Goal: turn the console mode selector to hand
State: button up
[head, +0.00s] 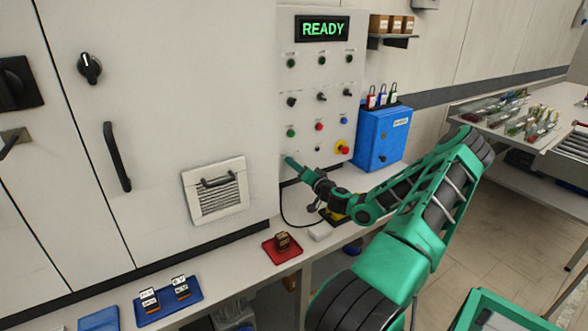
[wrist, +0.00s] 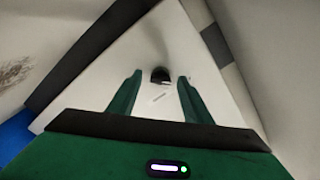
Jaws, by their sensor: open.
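The console panel (head: 306,70) is pale, with rows of lamps, dark knobs and buttons below a display reading READY. Dark knobs sit in its middle row, at the left (head: 291,101), centre (head: 321,97) and right (head: 347,92). Their labels are too small to read, so I cannot tell which is the mode selector. My gripper (head: 290,161) is at the panel's lower left, below the green button. In the wrist view, my gripper (wrist: 159,80) is open and empty. A small black knob (wrist: 160,74) shows between its fingertips, with an unreadable label beside it.
A red and yellow button (head: 343,149) sits right of my gripper on the panel. A blue box (head: 381,138) with padlocks on top stands right of the console. The bench below holds a red tray (head: 282,250) and a blue tray (head: 168,298). A vent (head: 216,190) is at left.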

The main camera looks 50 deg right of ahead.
jog(key=c, duration=1.1)
jog(key=shift+o, duration=0.2)
jog(key=shift+f+m, duration=0.1)
jog(key=shift+m, duration=8.7)
